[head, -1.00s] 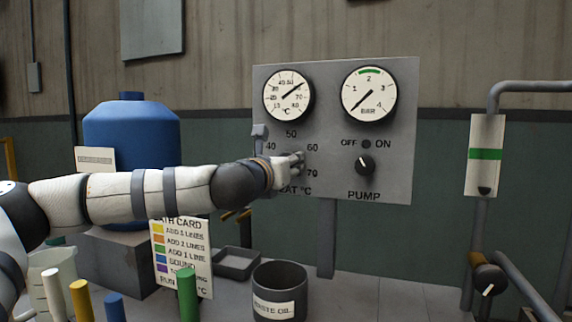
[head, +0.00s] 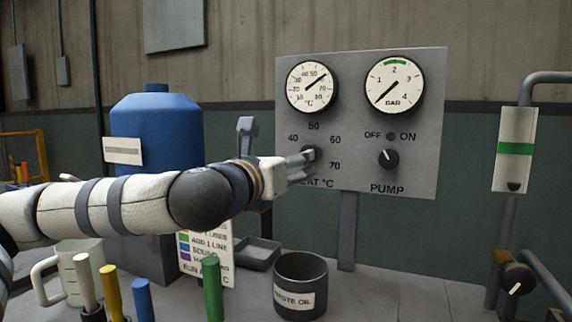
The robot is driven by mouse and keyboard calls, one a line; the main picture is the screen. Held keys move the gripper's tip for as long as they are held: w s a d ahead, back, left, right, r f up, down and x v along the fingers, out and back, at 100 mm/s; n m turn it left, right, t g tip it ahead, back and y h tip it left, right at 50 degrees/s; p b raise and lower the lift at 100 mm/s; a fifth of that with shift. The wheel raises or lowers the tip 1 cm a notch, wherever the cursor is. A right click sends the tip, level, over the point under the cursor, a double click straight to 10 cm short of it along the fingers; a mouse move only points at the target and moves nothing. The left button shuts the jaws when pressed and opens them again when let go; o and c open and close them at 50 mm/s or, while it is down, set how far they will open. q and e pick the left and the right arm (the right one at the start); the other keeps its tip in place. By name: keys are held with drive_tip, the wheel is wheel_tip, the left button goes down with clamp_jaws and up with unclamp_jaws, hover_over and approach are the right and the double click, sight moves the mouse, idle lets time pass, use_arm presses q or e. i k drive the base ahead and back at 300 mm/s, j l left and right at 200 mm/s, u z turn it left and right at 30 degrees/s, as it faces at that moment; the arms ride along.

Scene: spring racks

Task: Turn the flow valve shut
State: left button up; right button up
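The valve on the pipe at the lower right has a dark round knob (head: 517,278) with a white mark pointing down and slightly left. I take it for the flow valve. Above it is a flow tube (head: 514,170) with a green band; its dark float sits at the bottom, below the band. My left gripper (head: 308,164) is at the heat knob on the grey panel, far left of the valve. Its fingers partly hide the knob; I cannot tell whether they touch it or how far they are open. My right gripper is not in view.
The grey panel (head: 425,150) carries two gauges and a pump knob (head: 388,158) pointing towards OFF. A waste oil pot (head: 300,300), a grey tray (head: 257,262), a jug (head: 75,262) and several coloured rods stand on the bench. The bench is clear right of the pot.

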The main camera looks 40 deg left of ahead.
sight(516, 278)
drive_tip(key=k+l, duration=0.15)
drive_tip(key=k, duration=0.35)
drive_tip(key=k+l, duration=0.15)
drive_tip(key=k, duration=0.35)
drive_tip(key=k+l, duration=0.2)
drive_tip(key=k, duration=0.3)
